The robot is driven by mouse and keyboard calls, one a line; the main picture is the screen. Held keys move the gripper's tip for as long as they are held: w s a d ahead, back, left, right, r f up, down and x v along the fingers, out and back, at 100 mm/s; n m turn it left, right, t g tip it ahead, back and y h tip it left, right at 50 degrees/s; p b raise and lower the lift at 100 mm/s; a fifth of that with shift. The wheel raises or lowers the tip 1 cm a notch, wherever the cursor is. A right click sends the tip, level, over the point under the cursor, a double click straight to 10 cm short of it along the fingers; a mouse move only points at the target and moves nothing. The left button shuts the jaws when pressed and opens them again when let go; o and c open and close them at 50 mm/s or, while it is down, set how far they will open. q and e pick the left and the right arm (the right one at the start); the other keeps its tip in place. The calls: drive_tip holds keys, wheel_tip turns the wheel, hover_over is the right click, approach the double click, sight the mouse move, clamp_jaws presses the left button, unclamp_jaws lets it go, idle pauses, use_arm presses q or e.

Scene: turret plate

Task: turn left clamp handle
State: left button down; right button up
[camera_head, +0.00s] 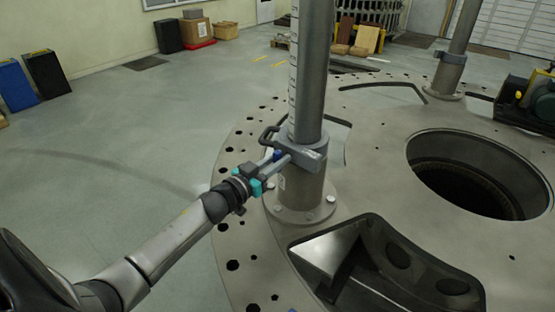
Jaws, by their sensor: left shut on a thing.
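The clamp (308,151) is a grey collar around the base of an upright grey post (311,70) with scale marks. A dark loop-shaped handle (268,137) sticks out from the clamp on its left side. My left gripper (276,161) reaches in from the lower left and meets the clamp's near-left side. Its fingers are shut on a part there, which seems to be the clamp handle; the fingers partly hide the contact. My right gripper is not in view.
The post stands on a bolted flange (300,212) on a large round metal plate (375,190). The plate has a round hole (480,172) at right and a cut-out (385,265) in front. A second post (462,45) stands behind. Open floor lies left.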

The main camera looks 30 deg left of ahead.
use_arm(q)
drive_tip(key=m, duration=0.4)
drive_tip(key=shift+d, duration=0.1)
drive_tip(key=m, duration=0.5)
drive_tip(key=shift+d+f, duration=0.1)
drive_tip(key=shift+f, duration=0.05)
drive_tip(key=m, duration=0.4)
drive_tip(key=shift+d+f+m+b, duration=0.1)
drive_tip(key=shift+m+b, duration=0.2)
drive_tip(key=shift+f+m+b, duration=0.15)
drive_tip(key=shift+m+b, duration=0.35)
drive_tip(key=shift+m, duration=1.6)
drive_tip(key=c, duration=0.8)
unclamp_jaws()
drive_tip(key=shift+o, duration=0.2)
drive_tip(key=shift+s, duration=0.1)
drive_tip(key=s+a, duration=0.2)
drive_tip(key=s, duration=1.3)
drive_tip(key=shift+b, duration=0.35)
